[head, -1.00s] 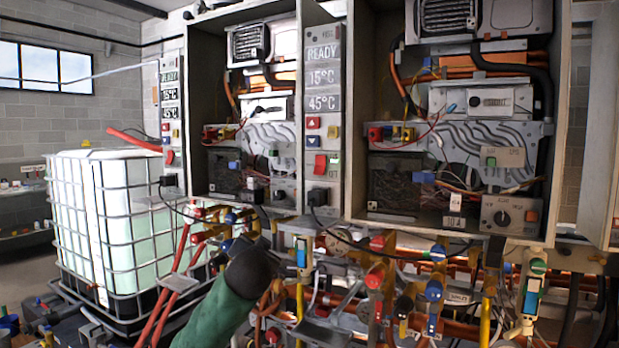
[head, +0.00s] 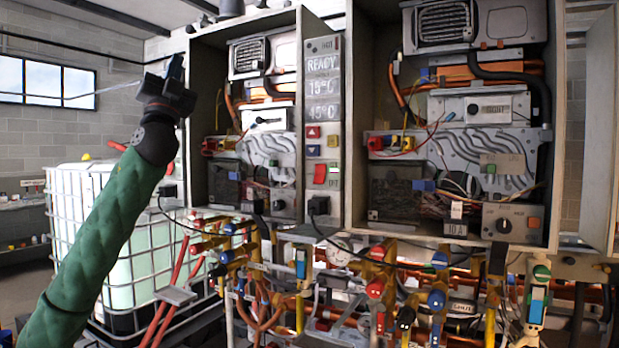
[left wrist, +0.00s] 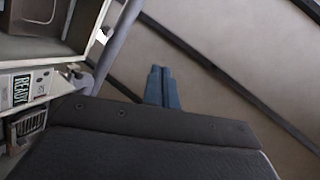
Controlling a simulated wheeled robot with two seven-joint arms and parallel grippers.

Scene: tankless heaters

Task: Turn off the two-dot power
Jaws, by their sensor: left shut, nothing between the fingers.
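Two open heater cabinets stand side by side, the left one (head: 192,120) and the right one (head: 357,110). The control panel (head: 323,110) between them reads READY, 15°C and 45°C, with small coloured buttons and a red power switch (head: 320,173). The left cabinet's own panel is mostly hidden behind my arm; in the left wrist view a READY panel (left wrist: 24,88) shows at the left edge. My left gripper (head: 175,68) is raised beside the left cabinet's upper left side, shut and empty, fingers up. Its fingertips (left wrist: 162,70) point towards the ceiling.
Pipes with coloured valves (head: 375,289) crowd the space below the cabinets. A white caged tank (head: 85,200) stands at the left behind my arm. A black cable hangs in front of the cabinets. Open air lies left of my gripper.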

